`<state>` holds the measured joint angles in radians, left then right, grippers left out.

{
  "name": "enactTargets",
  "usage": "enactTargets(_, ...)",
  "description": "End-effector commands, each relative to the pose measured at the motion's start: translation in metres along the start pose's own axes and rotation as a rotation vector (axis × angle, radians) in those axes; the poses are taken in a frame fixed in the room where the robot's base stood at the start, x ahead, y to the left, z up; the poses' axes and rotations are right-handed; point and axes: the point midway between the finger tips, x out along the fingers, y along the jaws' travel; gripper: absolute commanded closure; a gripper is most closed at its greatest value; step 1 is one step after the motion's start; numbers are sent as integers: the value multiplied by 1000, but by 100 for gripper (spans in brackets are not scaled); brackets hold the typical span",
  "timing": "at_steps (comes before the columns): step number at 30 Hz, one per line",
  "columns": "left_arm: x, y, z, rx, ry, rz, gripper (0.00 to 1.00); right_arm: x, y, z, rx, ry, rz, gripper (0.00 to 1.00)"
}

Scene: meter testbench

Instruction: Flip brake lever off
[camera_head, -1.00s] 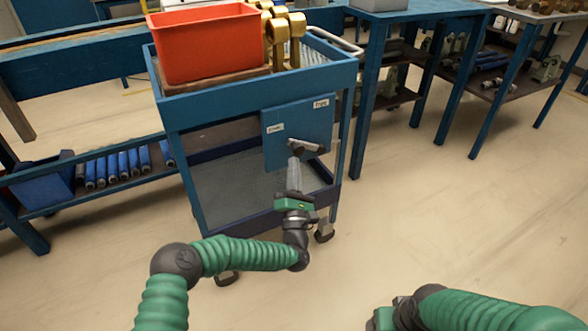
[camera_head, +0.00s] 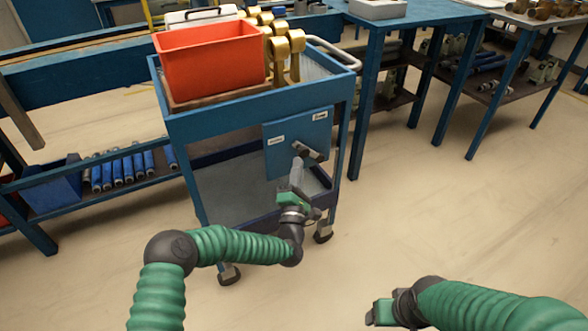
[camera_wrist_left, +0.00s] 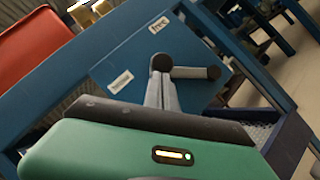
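The brake lever (camera_head: 310,154) is a grey bar on a blue panel (camera_head: 285,160) at the cart's front. In the left wrist view the lever (camera_wrist_left: 198,72) extends right from a dark round end. The panel has two white labels; the upper right one reads "free" (camera_wrist_left: 158,24), the left one (camera_wrist_left: 120,82) is too small to read. My left gripper (camera_head: 297,164) points up at the lever; its narrow fingers (camera_wrist_left: 162,92) are together, tips at the round end. I cannot tell whether they touch it. My right gripper (camera_head: 381,312) is low and far from the cart; its fingers are not clear.
The blue cart (camera_head: 185,124) carries an orange bin (camera_head: 208,62) and several brass meters (camera_head: 290,48). Shelves with blue cylinders (camera_head: 120,170) stand left, and blue workbenches (camera_head: 425,22) at the back right. The floor right of the cart is clear.

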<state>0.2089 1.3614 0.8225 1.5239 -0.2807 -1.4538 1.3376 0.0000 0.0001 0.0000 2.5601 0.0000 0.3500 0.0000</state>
Motion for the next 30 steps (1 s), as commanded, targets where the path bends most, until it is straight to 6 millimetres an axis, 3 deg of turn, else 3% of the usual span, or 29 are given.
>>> enactTargets(1, 8, 15, 10, 32, 0, -24, 100, -22, 0, -5, 0, 0, 0, 29)
enactTargets(3, 13, 19, 16, 86, 0, -65, 100, -36, 0, -9, 0, 0, 0, 29)
enactTargets(15, 40, 25, 51, 379, -1, -294, 100, -101, 0, -24, 0, 0, 0, 29)
enactTargets(23, 51, 20, 65, 525, 1, -408, 100, -118, 0, -28, 0, 0, 0, 29)
enactTargets(30, 56, 17, 70, 528, 2, -412, 100, -122, 0, -29, 0, 0, 0, 29)
